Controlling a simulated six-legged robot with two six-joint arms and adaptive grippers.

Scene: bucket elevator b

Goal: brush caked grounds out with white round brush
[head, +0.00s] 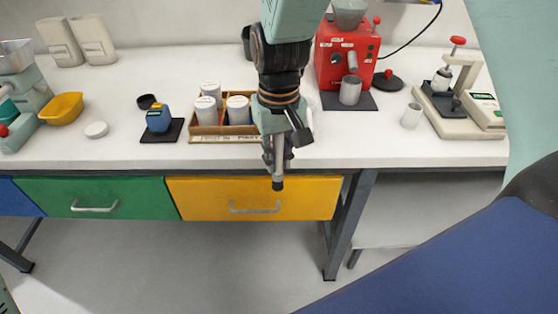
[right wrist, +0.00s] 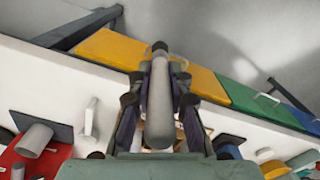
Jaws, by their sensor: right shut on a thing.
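My right gripper (head: 278,150) hangs over the front edge of the counter, in the middle of the head view. It is shut on a pale grey-white round brush (head: 278,168), which points down with a dark tip in front of the yellow drawer. In the right wrist view the brush (right wrist: 158,105) lies between the fingers, its dark end away from the palm. It is apart from the counter items. I cannot make out any caked grounds. My left gripper is not in view.
A wooden caddy (head: 225,138) with white-lidded canisters stands behind the gripper. A red machine (head: 347,55) with a metal cup (head: 350,90) is at the back right. A press stand (head: 455,85) is further right. A pale green machine (head: 22,95) and a yellow bowl (head: 62,108) are left.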

